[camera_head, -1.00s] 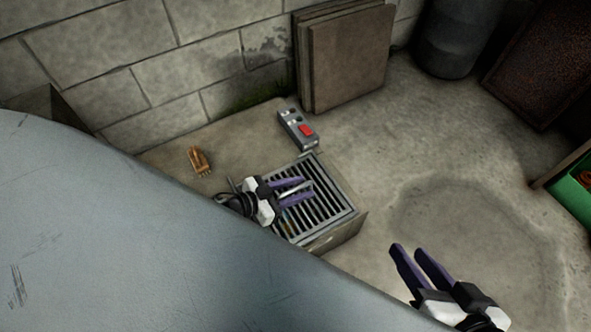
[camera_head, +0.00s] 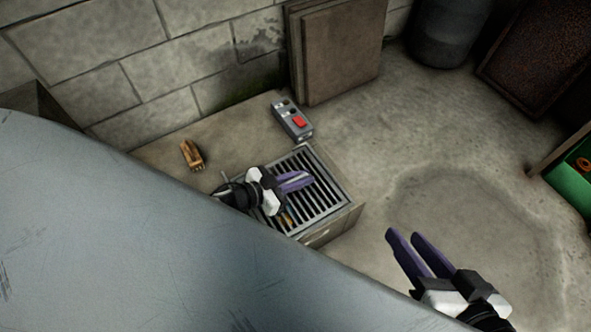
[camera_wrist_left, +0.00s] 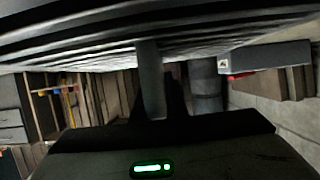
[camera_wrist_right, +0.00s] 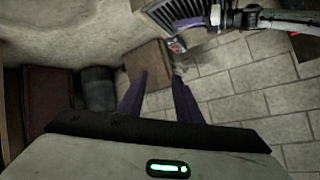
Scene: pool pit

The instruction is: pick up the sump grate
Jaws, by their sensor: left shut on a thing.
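The exact part between the fingers is hidden. I see no clear gap between grate and frame. My right gripper (camera_head: 405,236) is open and empty above the floor, right of the grate. Its parted fingers also show in the right wrist view (camera_wrist_right: 159,82).
A grey control box (camera_head: 291,117) with a red button lies just behind the grate. A wooden brush-like object (camera_head: 192,154) lies to the left. Boards (camera_head: 340,50) lean on the block wall. A barrel (camera_head: 448,30) and green crate (camera_head: 572,195) stand right. Middle floor is clear.

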